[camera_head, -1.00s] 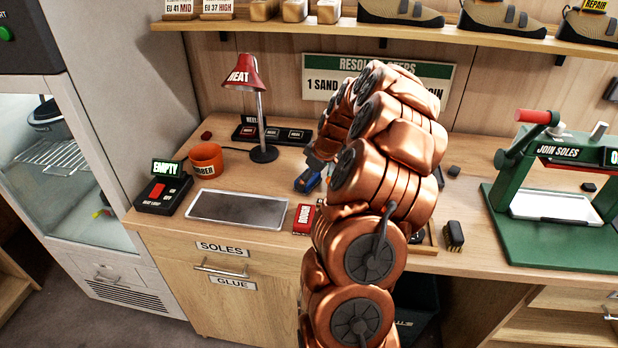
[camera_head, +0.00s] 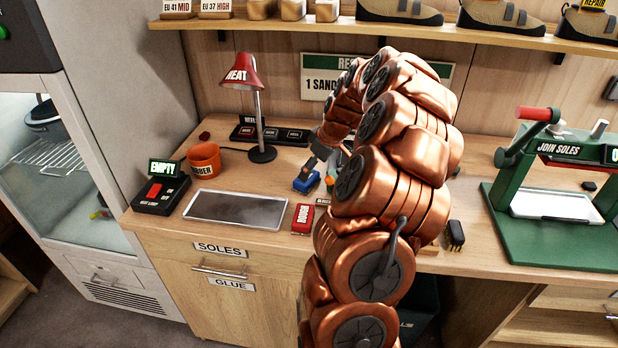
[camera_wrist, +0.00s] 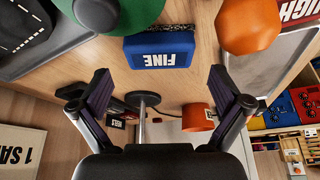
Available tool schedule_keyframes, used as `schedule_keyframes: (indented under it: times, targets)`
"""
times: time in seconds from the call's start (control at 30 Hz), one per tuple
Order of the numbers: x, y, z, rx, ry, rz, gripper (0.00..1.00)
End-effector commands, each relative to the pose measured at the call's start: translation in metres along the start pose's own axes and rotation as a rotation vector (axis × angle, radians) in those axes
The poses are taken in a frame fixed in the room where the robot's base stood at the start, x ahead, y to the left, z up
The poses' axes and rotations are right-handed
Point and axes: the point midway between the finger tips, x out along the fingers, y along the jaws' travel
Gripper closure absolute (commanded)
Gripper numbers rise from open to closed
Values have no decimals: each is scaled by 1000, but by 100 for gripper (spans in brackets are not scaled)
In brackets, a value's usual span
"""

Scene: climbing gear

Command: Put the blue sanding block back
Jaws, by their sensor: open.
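The blue sanding block (camera_head: 306,182) sits on the bench, right of the metal tray. In the wrist view the blue sanding block (camera_wrist: 158,50) shows its white FINE label and lies just beyond my fingertips, between their lines. My gripper (camera_wrist: 160,72) is open, with a dark finger on each side and nothing between them. In the head view my gripper (camera_head: 317,164) is close above the block, partly hidden by my copper arm. The red ROUGH block (camera_head: 302,219) lies nearer the front edge.
A metal tray (camera_head: 236,209), an orange tub (camera_head: 204,160) and a red heat lamp (camera_head: 241,78) are to the left. An orange rounded thing (camera_wrist: 248,25) and a green one (camera_wrist: 118,12) lie close to the block. A green press (camera_head: 556,205) stands at the right.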

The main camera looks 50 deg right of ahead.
Motion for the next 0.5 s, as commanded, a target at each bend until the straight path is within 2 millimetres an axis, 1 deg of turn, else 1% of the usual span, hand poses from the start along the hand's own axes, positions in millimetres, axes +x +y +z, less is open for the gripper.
schedule_keyframes:
  times: [0.1, 0.2, 0.4, 0.5]
  targets:
    - [-23, 2, -1, -1, 6, 8, 0]
    - [-41, 2, 0, -1, 5, 8, 0]
    - [-63, 1, 0, -1, 1, 3, 0]
    - [-69, 1, 0, -1, 2, 4, 0]
